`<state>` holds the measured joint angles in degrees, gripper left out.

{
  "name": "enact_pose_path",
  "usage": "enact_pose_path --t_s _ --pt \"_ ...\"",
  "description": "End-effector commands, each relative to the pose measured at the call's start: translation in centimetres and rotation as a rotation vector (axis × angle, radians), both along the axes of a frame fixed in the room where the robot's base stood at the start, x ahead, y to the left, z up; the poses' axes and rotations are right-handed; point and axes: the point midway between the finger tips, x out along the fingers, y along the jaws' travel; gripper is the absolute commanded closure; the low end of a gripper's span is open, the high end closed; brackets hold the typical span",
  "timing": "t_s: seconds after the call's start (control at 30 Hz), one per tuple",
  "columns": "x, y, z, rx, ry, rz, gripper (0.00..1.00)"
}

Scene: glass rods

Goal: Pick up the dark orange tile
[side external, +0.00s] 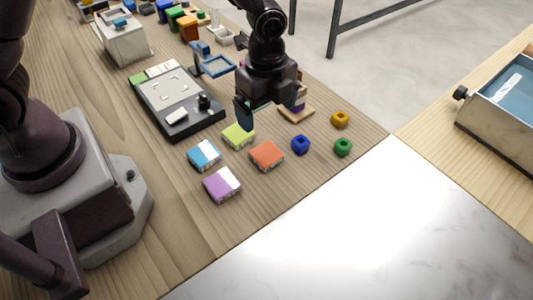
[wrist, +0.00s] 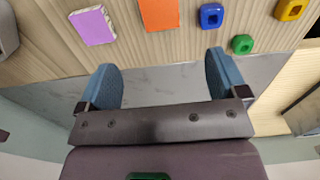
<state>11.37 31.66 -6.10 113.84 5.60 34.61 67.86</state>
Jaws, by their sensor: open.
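The dark orange tile (side external: 267,155) lies flat on the wooden table, among other coloured tiles. It also shows at the top edge of the wrist view (wrist: 159,13), partly cut off. My gripper (side external: 264,112) hangs above the table, behind the orange tile in the side view, and does not touch it. In the wrist view its two blue fingers (wrist: 160,64) are spread apart with nothing between them. One finger is partly hidden in the side view.
Purple (side external: 222,185), blue (side external: 204,155) and lime (side external: 238,136) tiles lie near the orange one. Blue (side external: 301,144), green (side external: 343,147) and yellow (side external: 340,119) small blocks lie to its right. A dark panel (side external: 178,101) lies to the left. The marble surface (side external: 390,225) in front is clear.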

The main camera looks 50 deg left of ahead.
Motion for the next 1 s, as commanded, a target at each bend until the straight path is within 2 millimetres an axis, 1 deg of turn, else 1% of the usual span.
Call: enact_pose_path --t_s 0.07,0.3,0.4,0.6,0.67,0.83,0.9,1.0 --pt "-0.1 0.0 -1.0 0.001 0.005 -0.013 0.08" --pt "-0.2 0.1 -5.4 0.003 0.008 -0.012 0.08" --pt "-0.1 0.1 -6.8 0.002 0.006 -0.011 0.08" --pt "-0.1 0.1 -8.1 0.002 0.003 -0.01 0.08" --pt "0.0 0.1 -8.8 0.002 0.005 -0.009 0.08" --pt "0.1 0.2 -11.5 0.002 0.005 -0.009 0.08" --pt "0.1 0.2 -12.2 0.002 0.005 -0.009 0.08" --pt "0.1 0.3 -12.8 0.002 0.003 -0.009 0.08"
